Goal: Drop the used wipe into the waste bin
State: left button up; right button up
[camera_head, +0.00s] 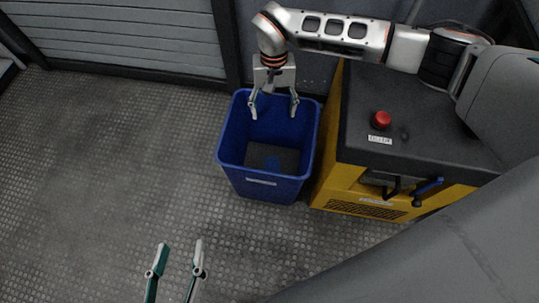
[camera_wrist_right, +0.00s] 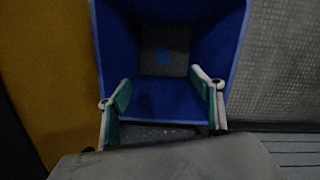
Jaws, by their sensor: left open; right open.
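The blue waste bin (camera_head: 232,170) stands on the floor beside a yellow cabinet. My right gripper (camera_head: 274,111) is open and empty above the bin's far part, pointing down. In the right wrist view its spread fingers (camera_wrist_right: 160,84) frame the bin's opening. My left gripper (camera_head: 180,245) is open and empty over the floor at the bottom of the head view, apart from the bin.
The yellow cabinet (camera_head: 350,185) with a dark top, a red button (camera_head: 381,120) and a blue-handled lever (camera_head: 428,187) stands right of the bin. A grey shuttered wall (camera_head: 130,35) runs behind. The floor (camera_head: 110,150) on the left is clear.

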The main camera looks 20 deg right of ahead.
notch_tip(320, 180, up, 12)
jog(key=w, duration=0.1)
jog(key=shift+w+d, duration=0.3)
jog(key=shift+w, duration=0.05)
dwell(0.4)
